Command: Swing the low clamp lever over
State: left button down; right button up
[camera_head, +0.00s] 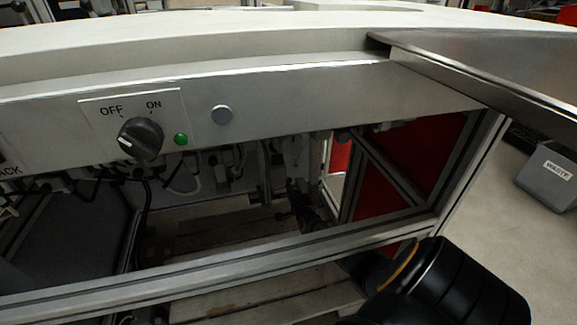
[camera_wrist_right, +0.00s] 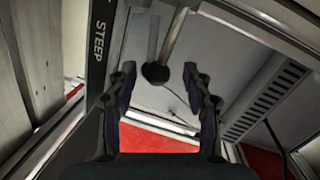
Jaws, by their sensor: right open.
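In the right wrist view a metal rod (camera_wrist_right: 177,32) comes down from the top and ends near a dark round knob (camera_wrist_right: 155,73). It looks like the clamp lever, but I cannot be sure. My right gripper (camera_wrist_right: 160,85) is open, with one finger on each side of the knob in the picture; I see no contact. In the head view my right arm reaches from the lower right into the dark space below the panel, where the gripper (camera_head: 303,212) is dim and partly hidden. My left gripper is not in view.
An aluminium rail (camera_head: 240,262) runs across the front of the opening. Above it is a panel (camera_head: 300,95) with an OFF/ON knob (camera_head: 140,138) and a green light or button (camera_head: 180,140). Cables hang beneath. A grey bin (camera_head: 550,178) stands at the right.

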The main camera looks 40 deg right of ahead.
jog(key=shift+s, duration=0.1)
jog(key=v, duration=1.1)
jog(key=shift+s+a, duration=0.15)
jog(key=shift+s, duration=0.25)
